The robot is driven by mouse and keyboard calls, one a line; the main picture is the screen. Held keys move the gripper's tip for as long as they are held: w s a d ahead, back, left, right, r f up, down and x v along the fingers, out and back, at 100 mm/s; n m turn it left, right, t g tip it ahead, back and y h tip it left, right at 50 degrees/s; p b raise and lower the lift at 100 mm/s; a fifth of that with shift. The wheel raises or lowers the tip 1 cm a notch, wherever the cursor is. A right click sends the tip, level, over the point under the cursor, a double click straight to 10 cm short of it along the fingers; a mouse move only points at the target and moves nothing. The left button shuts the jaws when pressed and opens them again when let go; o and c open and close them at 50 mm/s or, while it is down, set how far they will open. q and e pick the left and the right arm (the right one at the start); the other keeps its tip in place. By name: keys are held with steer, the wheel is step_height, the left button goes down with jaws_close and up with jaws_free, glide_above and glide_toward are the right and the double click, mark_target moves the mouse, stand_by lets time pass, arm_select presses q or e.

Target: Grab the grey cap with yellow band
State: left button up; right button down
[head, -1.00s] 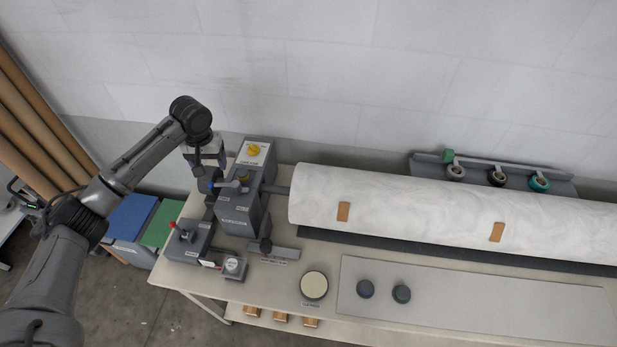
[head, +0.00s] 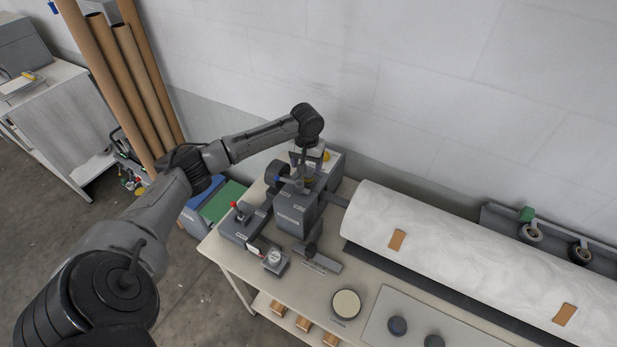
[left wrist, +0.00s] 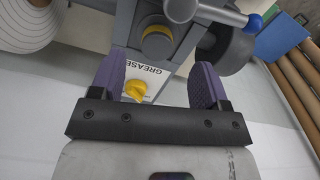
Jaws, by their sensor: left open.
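The grey cap with a yellow band (left wrist: 157,43) sits on top of the grey press housing, beside a GREASE label, in the left wrist view. My left gripper (left wrist: 158,76) is open, with its two purple fingers apart and nothing between them touching the cap. The cap lies just beyond the fingertips, roughly centred between them. In the head view my left gripper (head: 303,166) hangs over the housing (head: 297,212) and partly hides the cap. My right gripper is not seen.
A yellow knob (left wrist: 136,90) shows between the fingers. A lever with a blue tip (left wrist: 255,22) lies close by the cap. A large white roll (head: 450,235) extends to the right. A red-knobbed block (head: 240,222) stands left of the housing.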

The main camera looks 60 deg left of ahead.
mark_target(308, 174)
arm_select(q)
steer(key=shift+w+f+p, duration=0.2)
steer(key=shift+f+p, duration=0.15)
steer(key=shift+f, duration=2.35)
steer(key=c, duration=1.1)
